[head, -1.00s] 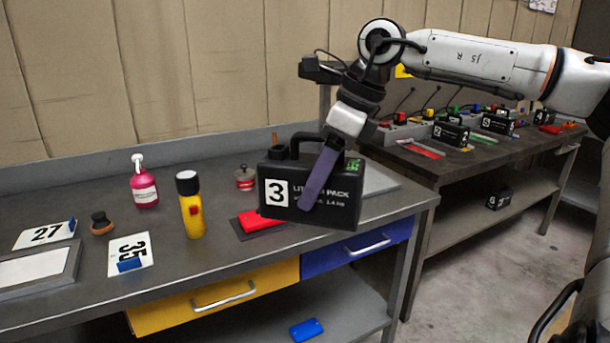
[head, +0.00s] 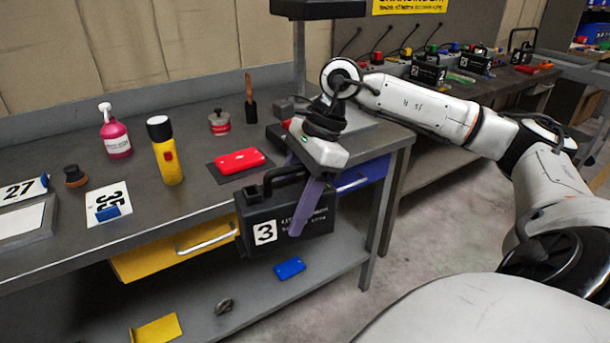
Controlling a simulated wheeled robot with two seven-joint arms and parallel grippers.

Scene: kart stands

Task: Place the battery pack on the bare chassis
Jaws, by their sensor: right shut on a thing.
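The battery pack (head: 264,232) is a black box with a top handle and a white label with a 3. In the head view it hangs in the lower middle, in front of the workbench's front edge and drawers. My right gripper (head: 301,220) is shut on it, with a purple finger lying across the pack's front face. The pack is slightly tilted in the picture. No bare chassis shows in this view. My left gripper is not in view.
A lower shelf (head: 255,305) holds a blue case (head: 289,268). A second bench with several packs stands behind right. Floor is clear right of the workbench.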

